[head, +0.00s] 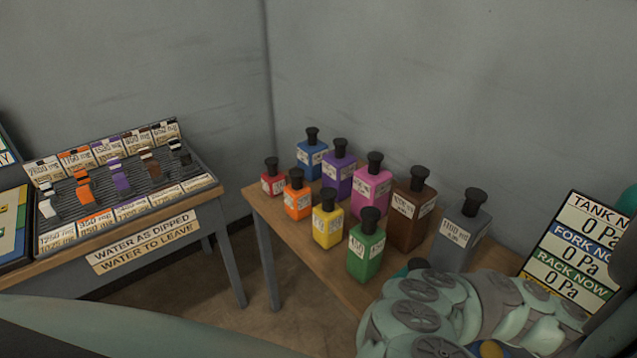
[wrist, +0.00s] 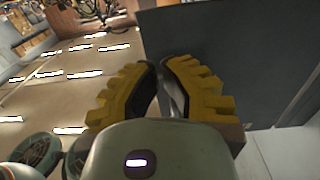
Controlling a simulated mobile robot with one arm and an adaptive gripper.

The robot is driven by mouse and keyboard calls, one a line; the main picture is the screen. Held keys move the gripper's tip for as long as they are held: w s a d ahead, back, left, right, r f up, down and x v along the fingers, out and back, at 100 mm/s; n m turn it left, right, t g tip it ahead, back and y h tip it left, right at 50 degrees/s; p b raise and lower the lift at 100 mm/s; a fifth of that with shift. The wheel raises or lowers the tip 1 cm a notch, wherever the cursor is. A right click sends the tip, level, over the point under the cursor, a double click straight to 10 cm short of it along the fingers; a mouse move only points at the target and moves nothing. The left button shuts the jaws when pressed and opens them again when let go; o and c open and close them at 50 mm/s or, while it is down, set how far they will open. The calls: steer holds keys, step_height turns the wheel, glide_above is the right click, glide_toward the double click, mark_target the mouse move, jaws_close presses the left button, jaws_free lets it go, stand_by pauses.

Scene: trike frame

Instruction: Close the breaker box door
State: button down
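No breaker box can be made out for sure in the head view. In the wrist view, a large flat dark grey panel (wrist: 235,40) fills the upper right, and its left edge runs down towards my fingers; I cannot tell whether it is the box door. My gripper (wrist: 163,66) shows there with two yellow ribbed fingers and dark inner pads. The fingertips are close together with a narrow gap. A pale strip shows between the fingers, and I cannot tell whether they touch or hold anything. My gripper's fingers do not show in the head view.
A wooden table (head: 252,205) in the corner bears several coloured bottles with black caps. A pressure sign (head: 575,250) is at right. Bare floor (head: 190,290) shows between the tables.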

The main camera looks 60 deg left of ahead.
steer(key=d+p, duration=0.3)
steer(key=d, duration=1.1)
steer(key=shift+w, duration=0.25)
